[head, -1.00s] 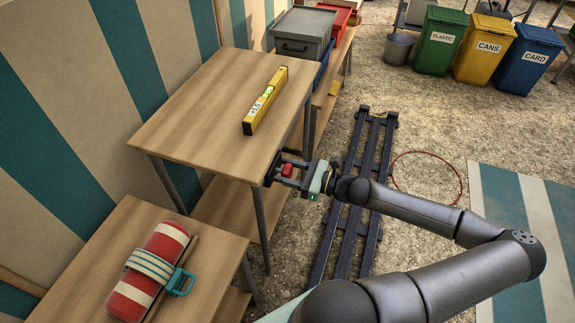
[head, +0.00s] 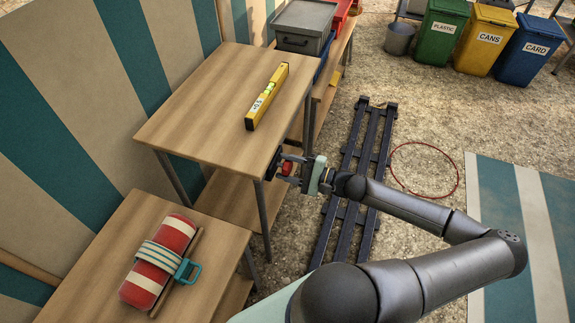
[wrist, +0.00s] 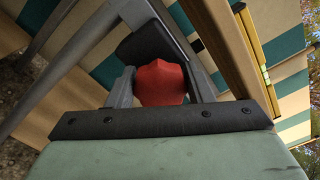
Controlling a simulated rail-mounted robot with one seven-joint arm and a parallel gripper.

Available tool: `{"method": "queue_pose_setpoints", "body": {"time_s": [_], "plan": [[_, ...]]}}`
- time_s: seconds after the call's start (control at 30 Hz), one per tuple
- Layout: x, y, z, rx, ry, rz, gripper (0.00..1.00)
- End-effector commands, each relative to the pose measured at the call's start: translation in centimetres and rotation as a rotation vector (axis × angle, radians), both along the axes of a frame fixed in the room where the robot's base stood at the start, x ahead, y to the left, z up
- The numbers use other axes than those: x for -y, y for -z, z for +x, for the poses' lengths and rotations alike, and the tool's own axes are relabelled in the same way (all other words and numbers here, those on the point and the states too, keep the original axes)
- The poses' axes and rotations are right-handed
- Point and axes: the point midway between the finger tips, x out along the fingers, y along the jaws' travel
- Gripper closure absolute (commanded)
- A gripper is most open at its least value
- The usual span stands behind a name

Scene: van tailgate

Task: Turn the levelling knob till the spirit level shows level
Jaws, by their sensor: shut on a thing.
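The yellow spirit level (head: 267,96) lies lengthwise on the wooden table (head: 190,112). A green vial and a white label with dark figures show on its top; the figures and the bubble are too small to read surely. The red levelling knob (head: 287,168) is at the table's near right corner, just below the top. My gripper (head: 283,171) reaches it from the right and is shut on it. In the wrist view the red faceted knob (wrist: 161,84) sits between my two grey fingers, below the table edge. Part of the level shows at the upper right there.
A lower table (head: 115,262) at the front left holds a red-and-white roll (head: 158,262) with a teal strap handle. Grey and red crates (head: 303,30) stand behind. A dark slatted frame (head: 350,200) and a red hoop (head: 424,170) lie on the ground at right.

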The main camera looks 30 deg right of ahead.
Motion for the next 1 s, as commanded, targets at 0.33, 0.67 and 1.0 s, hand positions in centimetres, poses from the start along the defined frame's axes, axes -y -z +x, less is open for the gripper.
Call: {"method": "queue_pose_setpoints", "body": {"time_s": [0.33,0.67,1.0], "plan": [[-0.05,0.27,-0.09,0.207,-0.001,-0.240,0.76],[-0.03,0.40,-0.09,0.348,0.000,-0.406,0.76],[-0.02,0.40,-0.09,0.407,0.000,-0.477,0.76]]}}
